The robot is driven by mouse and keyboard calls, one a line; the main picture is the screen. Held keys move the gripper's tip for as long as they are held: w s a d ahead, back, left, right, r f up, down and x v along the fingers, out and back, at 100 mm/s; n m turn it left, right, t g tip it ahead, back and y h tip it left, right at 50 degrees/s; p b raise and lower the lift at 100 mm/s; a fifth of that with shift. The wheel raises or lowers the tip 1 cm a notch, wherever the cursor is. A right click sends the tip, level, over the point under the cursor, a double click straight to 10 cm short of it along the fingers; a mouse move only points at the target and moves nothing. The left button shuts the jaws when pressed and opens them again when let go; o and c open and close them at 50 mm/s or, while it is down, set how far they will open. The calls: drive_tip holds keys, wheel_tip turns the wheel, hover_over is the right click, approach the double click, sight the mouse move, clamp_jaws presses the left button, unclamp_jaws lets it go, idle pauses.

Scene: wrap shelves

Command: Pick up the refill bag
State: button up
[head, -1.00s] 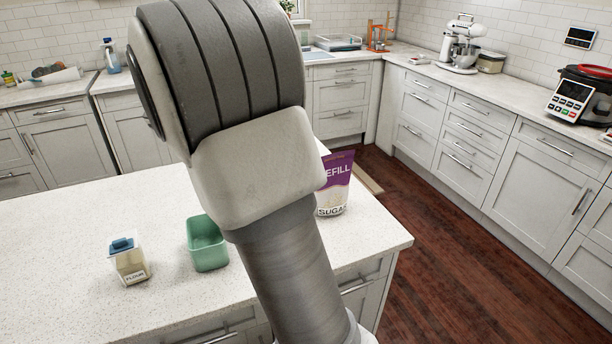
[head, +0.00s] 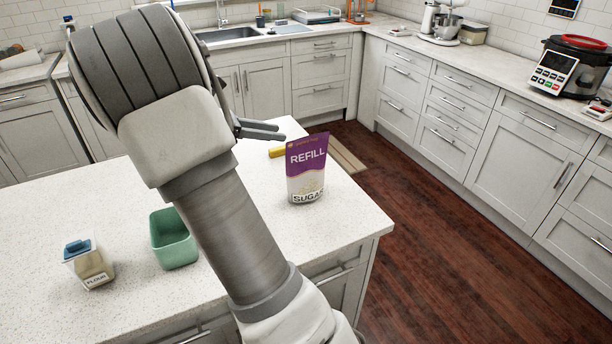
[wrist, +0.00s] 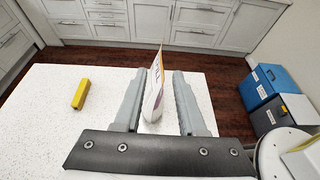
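The refill bag (head: 306,172), purple and white with REFILL and SUGAR on it, stands upright on the white island counter near its right end. My gripper (head: 282,131) shows partly behind my arm, to the left of the bag. In the wrist view my gripper (wrist: 159,72) is open, its two fingers apart. The refill bag (wrist: 154,88) shows edge-on between the fingers in that picture. I cannot tell how far beyond the fingertips it stands, and no clear contact shows.
A green open bin (head: 174,240) and a flour container with a blue lid (head: 88,264) stand left on the island. A yellow block (wrist: 80,93) lies left of the fingers. Blue and grey boxes (wrist: 272,84) are on the right. The island's right edge (head: 385,225) is close to the bag.

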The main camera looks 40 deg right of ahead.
sight(307, 138)
drive_tip(key=x, duration=1)
drive_tip(key=shift+s+a, duration=0.1)
drive_tip(key=shift+s, duration=0.05)
clamp_jaws()
idle(1.1)
